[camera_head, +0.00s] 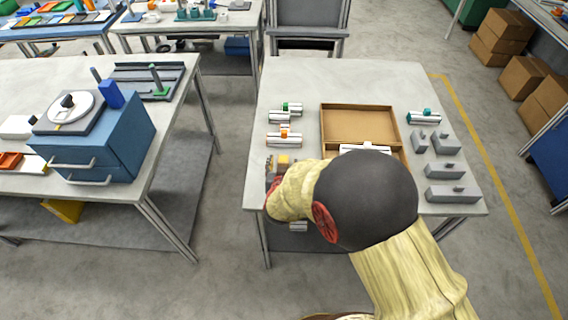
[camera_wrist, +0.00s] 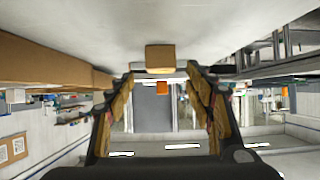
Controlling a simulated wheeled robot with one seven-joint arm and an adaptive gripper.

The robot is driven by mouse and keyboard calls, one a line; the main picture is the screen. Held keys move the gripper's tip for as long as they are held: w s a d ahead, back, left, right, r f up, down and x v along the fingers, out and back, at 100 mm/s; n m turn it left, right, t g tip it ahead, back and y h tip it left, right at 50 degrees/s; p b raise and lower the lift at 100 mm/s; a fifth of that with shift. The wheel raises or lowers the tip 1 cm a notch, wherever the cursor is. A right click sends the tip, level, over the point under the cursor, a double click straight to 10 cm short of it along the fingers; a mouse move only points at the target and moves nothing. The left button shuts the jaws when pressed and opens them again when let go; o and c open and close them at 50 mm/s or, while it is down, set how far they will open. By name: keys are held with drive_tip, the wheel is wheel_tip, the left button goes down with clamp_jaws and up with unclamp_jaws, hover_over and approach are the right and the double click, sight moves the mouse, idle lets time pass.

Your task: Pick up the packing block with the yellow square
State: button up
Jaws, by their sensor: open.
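My gripper (camera_head: 276,172) is low at the left front of the worktable (camera_head: 290,80), mostly covered by my own arm in the head view. A small yellow patch (camera_head: 284,159) shows just beyond it; I cannot tell whether this is the yellow square of the packing block. In the wrist view my gripper (camera_wrist: 160,74) is open, with nothing between its fingers. A tan-yellow block (camera_wrist: 160,58) sits ahead of the fingertips, roughly centred between them, against the pale tabletop. It appears apart from both fingers.
An open wooden box (camera_head: 360,107) stands mid-table. Several grey blocks (camera_head: 452,194) and a teal-marked block (camera_head: 425,117) lie at right. A blue drawer cabinet (camera_head: 118,140) stands on the left table.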

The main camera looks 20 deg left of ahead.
sight(283, 158)
drive_tip(key=shift+b+x, duration=0.35)
drive_tip(key=shift+x, duration=1.2)
drive_tip(key=shift+s, duration=0.1)
drive_tip(key=shift+c, duration=1.3)
drive_tip(key=c, duration=1.1)
clamp_jaws()
